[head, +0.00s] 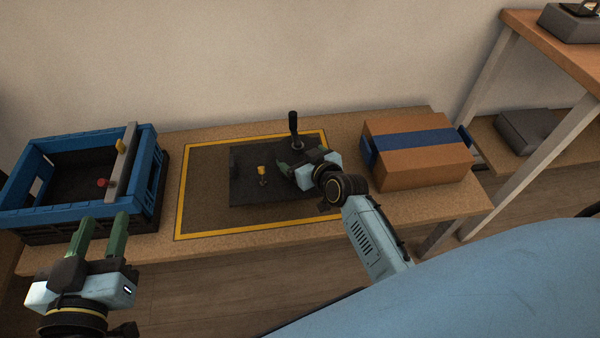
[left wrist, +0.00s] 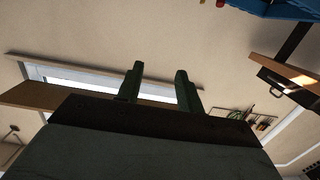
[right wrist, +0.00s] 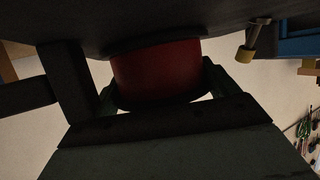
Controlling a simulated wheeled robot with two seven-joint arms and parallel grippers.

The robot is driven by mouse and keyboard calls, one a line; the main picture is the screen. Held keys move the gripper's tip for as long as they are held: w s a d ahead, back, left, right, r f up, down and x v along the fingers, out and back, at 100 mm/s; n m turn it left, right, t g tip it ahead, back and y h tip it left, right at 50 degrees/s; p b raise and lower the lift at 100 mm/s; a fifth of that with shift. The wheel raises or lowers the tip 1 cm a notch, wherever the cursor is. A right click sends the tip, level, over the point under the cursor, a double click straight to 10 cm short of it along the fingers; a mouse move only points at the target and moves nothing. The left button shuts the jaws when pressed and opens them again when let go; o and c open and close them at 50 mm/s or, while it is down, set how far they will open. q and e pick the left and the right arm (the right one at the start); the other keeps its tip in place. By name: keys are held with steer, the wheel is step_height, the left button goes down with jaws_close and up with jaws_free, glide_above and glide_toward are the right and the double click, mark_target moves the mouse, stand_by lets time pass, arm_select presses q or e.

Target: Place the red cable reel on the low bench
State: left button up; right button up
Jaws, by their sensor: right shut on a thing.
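The red cable reel shows as a rounded red drum (right wrist: 157,72) between my right gripper's fingers in the right wrist view. A dark surface lies close against it. In the head view my right gripper (head: 291,171) is shut over the dark plate (head: 246,178) on the low bench (head: 215,247) and hides the reel. I cannot tell whether the reel touches the plate. My left gripper (head: 103,228) is open and empty, in front of the blue crate; its spread fingers (left wrist: 159,88) also show in the left wrist view.
A blue crate (head: 60,218) stands on the bench's left end, with a grey bar across it. A cardboard box (head: 420,172) with blue tape stands at the right. A yellow-tipped lever (head: 262,171) and a black handle (head: 293,124) rise near my right gripper. Yellow tape (head: 205,234) frames the area.

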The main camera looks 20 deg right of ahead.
steer(key=shift+w+f+b, duration=0.1)
steer(key=shift+f+b, duration=0.35)
steer(key=shift+f, duration=0.4)
step_height(320, 180, down, 3)
steer(key=shift+r+b, duration=0.15)
steer(key=shift+b, duration=0.75)
arm_select(q)
step_height(320, 180, up, 10)
steer(key=s+t+h, duration=0.2)
steer(key=t, duration=0.6)
steer(key=shift+s+d+h, duration=0.25)
steer(key=shift+d+h, duration=0.05)
steer(key=shift+d, duration=0.15)
arm_select(e)
steer(key=shift+f, duration=0.4)
arm_select(q)
steer(key=shift+b, duration=0.3)
arm_select(e)
steer(key=shift+f, duration=0.1)
steer(key=o, duration=1.2)
steer(key=shift+f, duration=0.15)
steer(key=shift+c, duration=0.2)
arm_select(q)
steer(key=shift+s, duration=0.1)
steer(key=shift+r, duration=0.1)
